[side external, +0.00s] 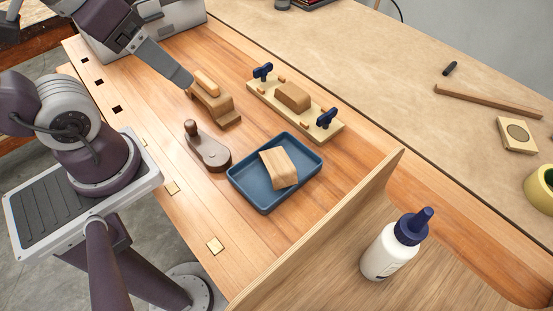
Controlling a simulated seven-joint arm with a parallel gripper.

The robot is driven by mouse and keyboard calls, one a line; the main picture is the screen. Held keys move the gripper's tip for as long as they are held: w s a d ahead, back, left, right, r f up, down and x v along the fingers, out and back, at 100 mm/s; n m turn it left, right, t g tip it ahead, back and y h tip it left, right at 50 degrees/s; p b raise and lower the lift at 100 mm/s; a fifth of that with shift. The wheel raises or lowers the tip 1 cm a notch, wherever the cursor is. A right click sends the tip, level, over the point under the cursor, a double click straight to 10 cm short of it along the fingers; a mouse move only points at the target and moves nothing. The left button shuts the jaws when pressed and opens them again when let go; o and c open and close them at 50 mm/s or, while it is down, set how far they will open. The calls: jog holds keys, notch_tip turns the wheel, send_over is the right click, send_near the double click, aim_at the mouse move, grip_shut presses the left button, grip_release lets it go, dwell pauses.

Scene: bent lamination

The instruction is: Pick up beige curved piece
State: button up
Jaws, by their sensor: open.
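A light tan, rounded piece (207,82) lies on top of a brown stepped wooden block (214,107) on the workbench, left of centre; it looks like the beige curved piece. My gripper (187,84) reaches in from the upper left. Its grey fingertip is close beside the left end of the tan piece; I cannot tell whether they touch. The gripper is open and holds nothing that I can see; only one finger shows clearly. A pale wooden block (278,168) with a slightly curved top lies tilted in a blue tray (252,199).
A clamping board (265,93) with blue knobs and a brown block (293,97) stands behind. A dark wooden hand tool (208,151) lies between the stepped block and tray.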

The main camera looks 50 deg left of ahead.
jog(key=w+d+f+n+g+h, duration=0.4)
jog(key=w+f+n+g, duration=0.1)
jog(key=w+f+g, duration=0.2)
jog(key=n+g+h, duration=0.3)
jog(key=n+h, duration=0.5)
send_near(279, 163)
jog(key=x, duration=0.3)
jog(key=shift+w+r, duration=0.1)
jog(key=shift+r, duration=0.05)
jog(key=shift+n+h, duration=0.3)
jog(key=shift+n, duration=0.1)
jog(key=x, duration=0.7)
jog(key=shift+s+f, duration=0.2)
jog(key=shift+f, duration=0.2)
jog(key=c, duration=1.5)
jog(key=shift+r, duration=0.45)
grip_shut()
notch_tip(279, 163, up, 8)
jog(key=shift+r, duration=0.1)
jog(key=w+f+n+t, duration=0.1)
jog(key=f, duration=0.2)
jog(key=w+f+n+t+y, duration=0.1)
jog(key=f+n+t, duration=0.1)
jog(key=f, duration=0.2)
jog(key=w+f+n+t+y, duration=0.1)
jog(key=f, duration=0.2)
jog(key=shift+w+d+f+n+t, duration=0.1)
jog(key=shift+w+f+n+t, duration=0.1)
jog(key=shift+n+t, duration=0.15)
